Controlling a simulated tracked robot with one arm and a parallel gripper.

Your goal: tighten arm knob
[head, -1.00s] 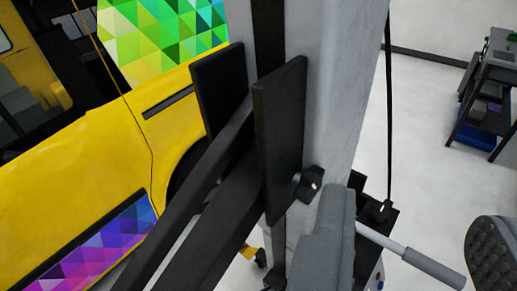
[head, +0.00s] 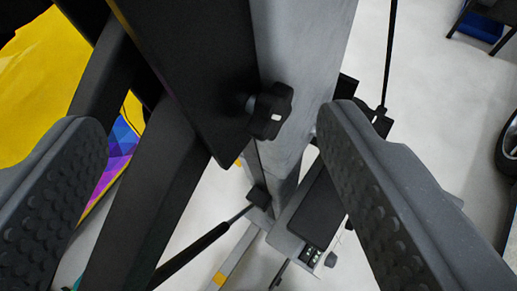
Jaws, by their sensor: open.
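The arm knob (head: 270,111) is a black lobed knob with a small white mark. It stands out from the side of a black plate (head: 195,65) on a grey upright column (head: 305,60). Black arm bars (head: 150,200) run down to the left from behind the plate. My gripper (head: 215,140) is open, with one grey studded finger at the left and the other at the right. The knob lies between the fingers in the picture, nearer the right one, and neither finger appears to touch it.
A yellow vehicle (head: 38,75) with a colourful triangle wrap (head: 118,150) is at the left. The column's base (head: 318,215) and a thin black rod (head: 388,55) stand near the right finger. A cart with a blue shelf (head: 480,30) is at the upper right.

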